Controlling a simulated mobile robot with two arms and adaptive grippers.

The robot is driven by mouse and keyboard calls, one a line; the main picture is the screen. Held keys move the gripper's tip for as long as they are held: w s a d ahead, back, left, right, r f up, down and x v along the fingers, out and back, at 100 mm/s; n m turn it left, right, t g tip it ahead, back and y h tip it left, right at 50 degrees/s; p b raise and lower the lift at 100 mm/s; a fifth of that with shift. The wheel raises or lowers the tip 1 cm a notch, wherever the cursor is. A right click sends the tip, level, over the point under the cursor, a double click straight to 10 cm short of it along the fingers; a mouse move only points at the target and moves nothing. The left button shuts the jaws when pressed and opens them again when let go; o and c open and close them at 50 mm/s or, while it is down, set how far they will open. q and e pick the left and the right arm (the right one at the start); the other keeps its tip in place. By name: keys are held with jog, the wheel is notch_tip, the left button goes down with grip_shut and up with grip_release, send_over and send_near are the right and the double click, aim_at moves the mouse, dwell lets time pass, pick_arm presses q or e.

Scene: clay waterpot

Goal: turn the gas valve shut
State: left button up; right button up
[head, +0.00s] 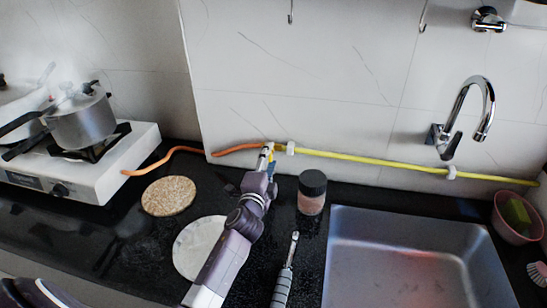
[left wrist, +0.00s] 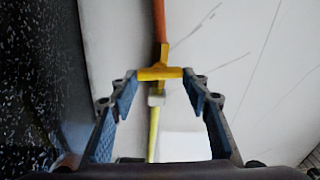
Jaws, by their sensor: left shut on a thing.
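The yellow gas valve (left wrist: 160,73) sits on the gas line where the orange hose (left wrist: 159,20) meets the yellow pipe (left wrist: 153,130). Its handle lies crosswise to the line in the left wrist view. My left gripper (left wrist: 160,82) is shut on the handle, with one finger at each end of it. In the head view my left gripper (head: 266,155) reaches to the wall at the valve and hides much of it. My right gripper is not in view.
A dark-lidded jar (head: 312,194) stands close right of my left gripper. A cork mat (head: 168,196), a white round plate (head: 192,250) and a lighter (head: 284,278) lie on the counter. The stove (head: 125,165) is left, the sink (head: 410,255) right.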

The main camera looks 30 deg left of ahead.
pick_arm(q)
jog(key=shift+r+m, duration=0.2)
jog(key=shift+m, duration=0.7)
jog(key=o, duration=1.2)
jog(key=shift+c, duration=0.2)
jog(key=shift+f, duration=0.15)
jog(key=shift+s, duration=0.25)
jog(key=v, duration=1.1)
jog(key=shift+s, duration=0.25)
jog(key=shift+d+r, duration=0.1)
jog(key=shift+r, duration=0.15)
